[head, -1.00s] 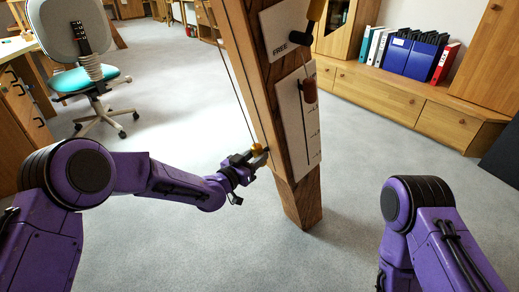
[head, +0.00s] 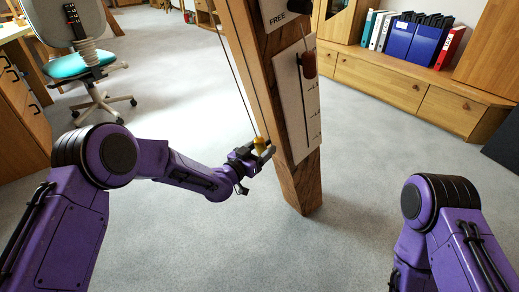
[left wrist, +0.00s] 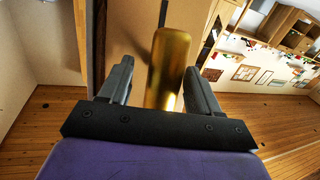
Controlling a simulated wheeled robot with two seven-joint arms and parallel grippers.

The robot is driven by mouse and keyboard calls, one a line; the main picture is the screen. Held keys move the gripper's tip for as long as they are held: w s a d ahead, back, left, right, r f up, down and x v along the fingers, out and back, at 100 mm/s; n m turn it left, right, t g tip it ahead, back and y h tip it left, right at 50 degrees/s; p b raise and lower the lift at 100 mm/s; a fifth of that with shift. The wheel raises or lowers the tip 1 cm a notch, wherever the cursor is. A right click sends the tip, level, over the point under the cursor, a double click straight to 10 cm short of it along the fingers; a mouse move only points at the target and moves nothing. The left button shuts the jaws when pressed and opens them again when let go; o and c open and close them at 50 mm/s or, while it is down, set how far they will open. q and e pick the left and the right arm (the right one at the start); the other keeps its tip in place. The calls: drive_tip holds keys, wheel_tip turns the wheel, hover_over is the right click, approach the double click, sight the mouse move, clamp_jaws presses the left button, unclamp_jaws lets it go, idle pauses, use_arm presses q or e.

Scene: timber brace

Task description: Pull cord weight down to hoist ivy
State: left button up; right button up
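The brass-coloured cord weight (head: 260,145) hangs on a thin cord at the left side of the timber post (head: 298,185). My left gripper (head: 258,153) is at the weight. In the left wrist view the weight (left wrist: 168,68) stands between the two fingers (left wrist: 158,85). A gap shows between it and the left finger; the right finger is close to its side, and I cannot tell if they touch. The ivy is not in view. My right arm shows at the lower right, but its gripper is out of frame.
The post carries a pale scale board (head: 297,110) with a red-brown piece (head: 308,65) on it, and a "FREE" sign (head: 279,15) above. An office chair (head: 82,65) stands at the back left, a low wooden cabinet (head: 400,85) with binders at the right. The grey floor around is clear.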

use_arm(q)
drive_tip(key=shift+s+a, duration=0.2)
drive_tip(key=shift+a, duration=0.2)
drive_tip(key=p+v, duration=0.2)
drive_tip(key=v, duration=0.8)
drive_tip(key=shift+s, duration=0.1)
